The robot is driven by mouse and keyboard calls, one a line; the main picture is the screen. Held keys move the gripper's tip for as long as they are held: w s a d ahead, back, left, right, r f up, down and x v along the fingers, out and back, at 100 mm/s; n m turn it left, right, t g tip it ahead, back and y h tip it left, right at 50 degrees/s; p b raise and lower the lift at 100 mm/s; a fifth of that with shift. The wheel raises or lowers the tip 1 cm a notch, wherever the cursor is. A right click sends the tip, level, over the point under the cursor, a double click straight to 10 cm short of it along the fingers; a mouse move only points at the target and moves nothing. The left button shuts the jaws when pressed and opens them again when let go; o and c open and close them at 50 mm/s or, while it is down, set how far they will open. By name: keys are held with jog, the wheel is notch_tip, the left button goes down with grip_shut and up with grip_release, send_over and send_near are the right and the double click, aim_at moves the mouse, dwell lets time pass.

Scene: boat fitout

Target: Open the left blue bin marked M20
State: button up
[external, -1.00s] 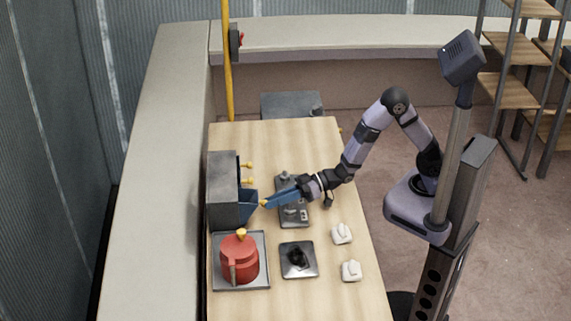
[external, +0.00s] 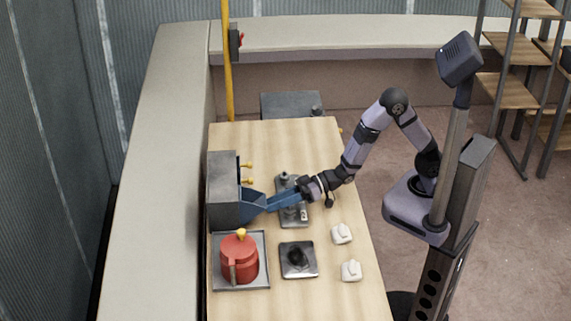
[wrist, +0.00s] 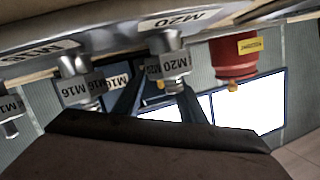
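A grey cabinet (external: 222,188) stands on the wooden table in the external view. The blue bin (external: 252,203) at its near end is pulled partly out of the front. My gripper (external: 268,207) reaches the bin's front edge, its blue fingers closed around the place of the handle, which they hide. In the wrist view the two fingers (wrist: 158,88) converge behind a metal piece with an M20 label (wrist: 170,65). A metal piece labelled M16 (wrist: 75,80) is to its left. The label on the bin itself cannot be read in the external view.
Two yellow knobs (external: 246,166) mark the cabinet's other bins. A red pot (external: 239,259) stands on a tray (external: 262,280) close beside the cabinet. A metal plate with upright parts (external: 293,219) lies under my gripper. A dark square plate (external: 309,271) and white blocks (external: 342,234) are nearer the front.

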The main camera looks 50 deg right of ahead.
jog(key=v, duration=0.5)
jog(key=p, duration=0.2)
jog(key=shift+s+d+r+p, duration=0.2)
jog(key=shift+d+p, duration=0.1)
jog(key=shift+p, duration=0.1)
jog(key=shift+s+d+p, duration=0.3)
jog(key=shift+d+p, duration=0.2)
jog(key=shift+p, duration=0.45)
